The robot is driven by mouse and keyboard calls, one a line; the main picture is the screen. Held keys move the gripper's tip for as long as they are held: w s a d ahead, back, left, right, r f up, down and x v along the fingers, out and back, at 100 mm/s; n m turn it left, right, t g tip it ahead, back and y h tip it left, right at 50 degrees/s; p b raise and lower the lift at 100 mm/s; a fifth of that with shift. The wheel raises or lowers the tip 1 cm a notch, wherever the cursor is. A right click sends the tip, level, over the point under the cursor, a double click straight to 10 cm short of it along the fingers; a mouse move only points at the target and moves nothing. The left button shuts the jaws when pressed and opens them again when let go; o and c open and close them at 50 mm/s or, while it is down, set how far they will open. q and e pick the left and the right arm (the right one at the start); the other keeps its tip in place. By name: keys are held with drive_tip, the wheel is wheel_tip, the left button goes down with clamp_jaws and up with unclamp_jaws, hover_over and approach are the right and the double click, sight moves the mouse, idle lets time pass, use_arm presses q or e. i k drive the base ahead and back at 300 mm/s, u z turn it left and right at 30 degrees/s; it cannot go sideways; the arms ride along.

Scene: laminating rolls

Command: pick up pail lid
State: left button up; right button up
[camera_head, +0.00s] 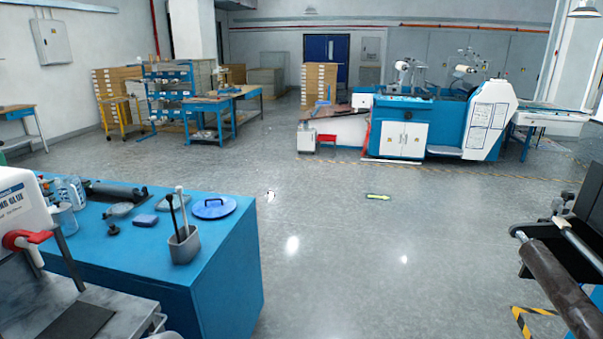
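The pail lid looks to be the round blue disc (213,207) with a small raised handle on top. It lies flat on the blue cabinet top (225,236), near its back right corner. A grey cup (185,245) with a white-handled and a black-handled tool standing in it is just in front and to the left of the lid. Nothing covers the lid. Neither of my grippers shows in the head view.
Left of the lid lie a blue block (145,220), grey pads (173,202), a dark roller (115,192) and bottles (72,190). A white glue container (25,215) with a red tap stands at the left front. The floor (340,240) right of the cabinet is clear.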

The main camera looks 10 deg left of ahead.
sight(213, 206)
drive_tip(key=i, duration=3.4)
drive_tip(key=u, duration=1.85)
